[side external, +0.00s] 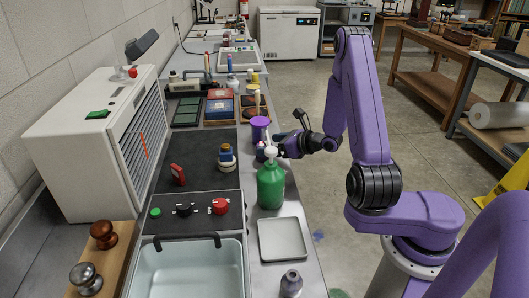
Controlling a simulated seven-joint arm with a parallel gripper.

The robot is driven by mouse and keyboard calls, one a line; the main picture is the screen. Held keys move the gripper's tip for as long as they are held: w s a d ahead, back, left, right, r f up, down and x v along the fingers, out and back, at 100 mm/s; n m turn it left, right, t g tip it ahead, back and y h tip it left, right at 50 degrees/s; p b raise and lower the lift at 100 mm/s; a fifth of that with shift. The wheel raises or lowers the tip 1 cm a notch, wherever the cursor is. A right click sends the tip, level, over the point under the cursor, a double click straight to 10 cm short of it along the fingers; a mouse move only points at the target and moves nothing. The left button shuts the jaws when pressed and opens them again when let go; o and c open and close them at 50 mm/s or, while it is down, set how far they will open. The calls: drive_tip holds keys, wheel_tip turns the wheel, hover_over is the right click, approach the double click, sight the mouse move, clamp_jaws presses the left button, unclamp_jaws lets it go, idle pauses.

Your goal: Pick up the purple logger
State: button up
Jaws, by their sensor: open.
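My gripper (268,152) is at the right edge of the bench, reaching left behind the top of a green pump bottle (271,187). It is open, but its fingertips are small and partly hidden by the white pump head. A purple cylindrical thing (260,126) with a wider rim stands on the bench just beyond the gripper, apart from it as far as I can see. I cannot tell whether this is the purple logger. Another small, dull purple-grey bottle-shaped thing (291,282) stands at the near edge of the bench.
A grey tray (282,239) lies in front of the green bottle. A blue and cream stacked object (227,160) and a red device (177,174) stand on the dark mat (188,151). A sink basin (190,268) is at the front. Framed cases and bottles crowd the bench farther back.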

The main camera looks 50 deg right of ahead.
sight(266, 145)
drive_tip(key=shift+x, duration=2.7)
drive_tip(key=shift+a, duration=0.15)
drive_tip(key=shift+s, duration=0.1)
drive_tip(key=c, duration=1.1)
